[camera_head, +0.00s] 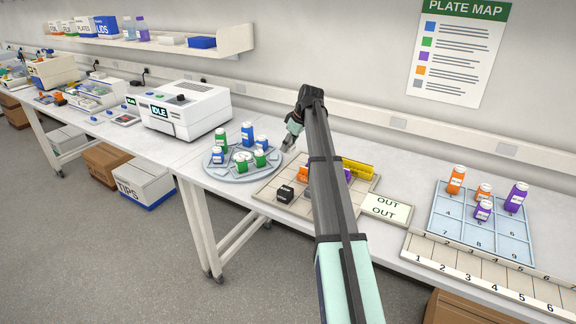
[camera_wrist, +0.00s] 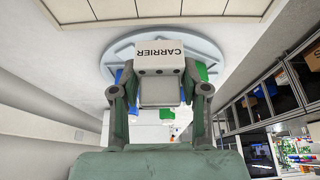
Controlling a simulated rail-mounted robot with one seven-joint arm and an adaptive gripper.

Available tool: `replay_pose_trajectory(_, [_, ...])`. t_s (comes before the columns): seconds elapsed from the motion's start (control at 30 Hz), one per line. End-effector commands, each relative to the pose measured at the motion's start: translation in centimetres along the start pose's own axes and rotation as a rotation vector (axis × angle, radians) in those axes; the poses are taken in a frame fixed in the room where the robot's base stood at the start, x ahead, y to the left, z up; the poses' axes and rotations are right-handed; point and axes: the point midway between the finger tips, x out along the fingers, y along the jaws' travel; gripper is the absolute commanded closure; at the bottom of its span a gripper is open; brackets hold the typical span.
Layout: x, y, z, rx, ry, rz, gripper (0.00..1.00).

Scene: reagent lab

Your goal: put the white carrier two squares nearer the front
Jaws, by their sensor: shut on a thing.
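The white carrier (camera_wrist: 160,58), a block marked CARRIER, is between the fingers of my gripper (camera_wrist: 160,92) in the wrist view. My gripper is shut on it. In the head view my gripper (camera_head: 289,146) is above the bench, between the round bottle tray and the back left of the beige squared board (camera_head: 264,186). The carrier cannot be made out clearly there. My arm hides the middle of the board. A black block (camera_head: 285,194) stands on the board's front left part, with an orange block (camera_head: 303,174) behind it and a yellow piece (camera_head: 358,169) at the back right.
The round tray (camera_head: 238,177) with several green and blue bottles stands left of the board. An OUT card (camera_head: 387,208) lies to its right, then a blue numbered rack (camera_head: 475,238) with orange and purple bottles. A white IDLE machine (camera_head: 186,110) stands at the left.

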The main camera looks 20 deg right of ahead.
Motion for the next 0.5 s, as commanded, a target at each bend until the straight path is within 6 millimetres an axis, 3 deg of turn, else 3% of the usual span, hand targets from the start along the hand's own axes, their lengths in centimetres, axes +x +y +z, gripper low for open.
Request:
replay_pose_trajectory(0.2, [4.1, -0.1, 1.8, 0.001, -0.001, -0.002, 0.9])
replay_pose_trajectory(0.5, [6.1, 0.0, 2.5, -0.001, 0.0, -0.001, 0.9])
